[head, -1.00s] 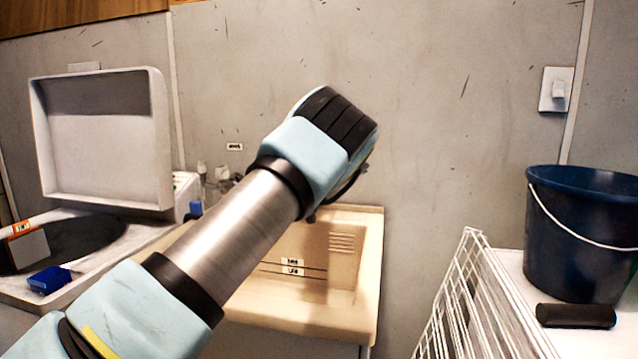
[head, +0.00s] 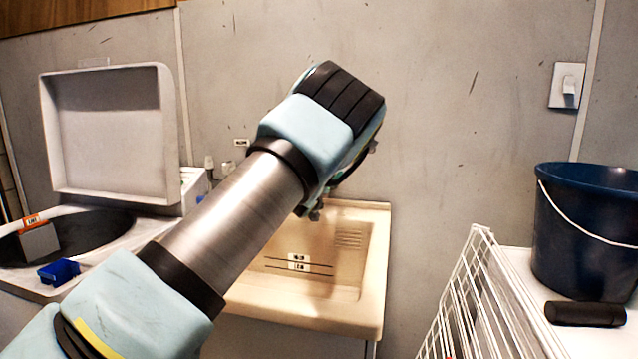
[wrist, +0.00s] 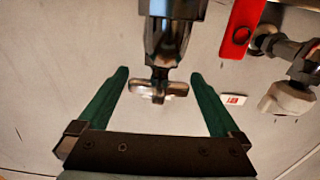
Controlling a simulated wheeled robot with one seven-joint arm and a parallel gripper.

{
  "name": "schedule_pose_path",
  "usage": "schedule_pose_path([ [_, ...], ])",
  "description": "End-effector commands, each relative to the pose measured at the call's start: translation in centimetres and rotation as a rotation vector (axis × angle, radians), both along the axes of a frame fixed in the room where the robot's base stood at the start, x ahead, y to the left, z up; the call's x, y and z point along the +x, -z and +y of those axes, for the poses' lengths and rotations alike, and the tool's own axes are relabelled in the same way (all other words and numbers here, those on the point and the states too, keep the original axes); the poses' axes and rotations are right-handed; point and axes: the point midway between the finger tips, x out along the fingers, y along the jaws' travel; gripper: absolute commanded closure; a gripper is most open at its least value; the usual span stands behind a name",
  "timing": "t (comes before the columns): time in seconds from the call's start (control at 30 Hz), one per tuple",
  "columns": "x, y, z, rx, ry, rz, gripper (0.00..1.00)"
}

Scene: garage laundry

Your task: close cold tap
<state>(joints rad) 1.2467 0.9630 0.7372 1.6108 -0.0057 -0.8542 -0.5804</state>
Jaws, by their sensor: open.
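A metal tap (wrist: 168,40) with a small cross-shaped handle (wrist: 158,91) shows in the wrist view. My gripper (wrist: 159,76) is open, with one green finger on each side of this handle. Gaps show between the fingers and the handle, and I see no contact. A second valve-like fitting with a pale end (wrist: 290,96) is at the right of the wrist view. I cannot tell from markings which is the cold tap. In the head view my arm hides the fingers and the tap above the beige sink (head: 372,290).
A red tag (wrist: 241,28) and a small wall label (wrist: 235,99) lie to the right of the handle. A white top-loading washer with its lid (head: 110,130) raised stands left of the sink. A white wire rack (head: 470,300) and a blue bucket (head: 585,235) are at the right.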

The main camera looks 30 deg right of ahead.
Motion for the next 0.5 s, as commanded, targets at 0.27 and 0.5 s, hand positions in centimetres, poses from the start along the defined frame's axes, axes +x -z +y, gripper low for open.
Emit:
schedule_pose_path([
  [0.27,-3.9,0.2,3.8,-0.001,-0.001,0.003,0.0],
  [0.5,-5.8,0.1,5.5,-0.001,0.0,0.001,0.0],
])
